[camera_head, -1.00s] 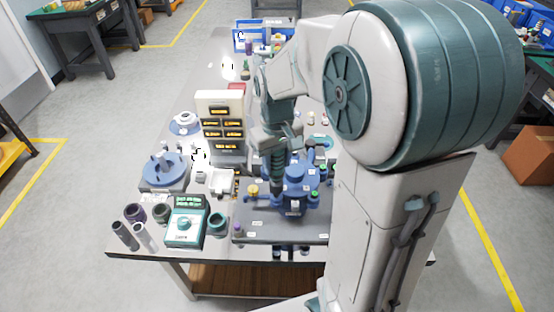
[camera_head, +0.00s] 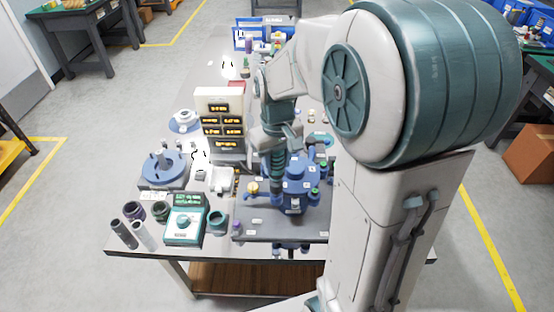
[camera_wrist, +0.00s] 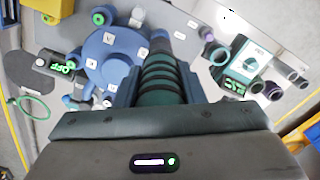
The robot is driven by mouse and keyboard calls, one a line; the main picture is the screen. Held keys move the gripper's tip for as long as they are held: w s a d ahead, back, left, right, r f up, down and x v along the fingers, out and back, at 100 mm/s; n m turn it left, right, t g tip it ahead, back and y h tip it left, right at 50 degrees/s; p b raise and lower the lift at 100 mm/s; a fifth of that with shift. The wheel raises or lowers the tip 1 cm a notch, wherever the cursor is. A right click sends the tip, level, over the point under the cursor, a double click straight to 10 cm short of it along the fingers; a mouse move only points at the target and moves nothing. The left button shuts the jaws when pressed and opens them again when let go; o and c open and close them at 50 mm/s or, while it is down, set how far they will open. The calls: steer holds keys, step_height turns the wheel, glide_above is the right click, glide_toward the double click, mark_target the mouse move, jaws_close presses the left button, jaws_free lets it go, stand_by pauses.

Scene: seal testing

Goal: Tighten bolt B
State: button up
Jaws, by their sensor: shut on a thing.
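My gripper (camera_wrist: 160,88) is shut on a dark green ribbed tool handle (camera_wrist: 160,72); the handle points away from the wrist between both fingers. In the head view my gripper (camera_head: 274,138) holds the handle (camera_head: 277,163) roughly upright at the left side of a blue round flanged fixture (camera_head: 297,170). The fixture (camera_wrist: 110,60) carries small white labels too small to read, so I cannot tell which bolt is B. The tool's tip is hidden, and I cannot tell whether it touches a bolt.
The fixture stands on a grey plate (camera_head: 265,231) near the table's front. A teal meter (camera_head: 185,220), dark cups and tubes stand to the left. A display tower (camera_head: 219,118) and a blue round stand (camera_head: 163,170) are further back. My arm hides the table's right side.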

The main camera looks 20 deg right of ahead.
steer(key=shift+f+b, duration=0.45)
steer(key=shift+f, duration=0.15)
stand_by(1.2)
steer(key=shift+r, duration=0.15)
step_height(320, 180, up, 5)
steer(key=p, duration=0.4)
stand_by(0.3)
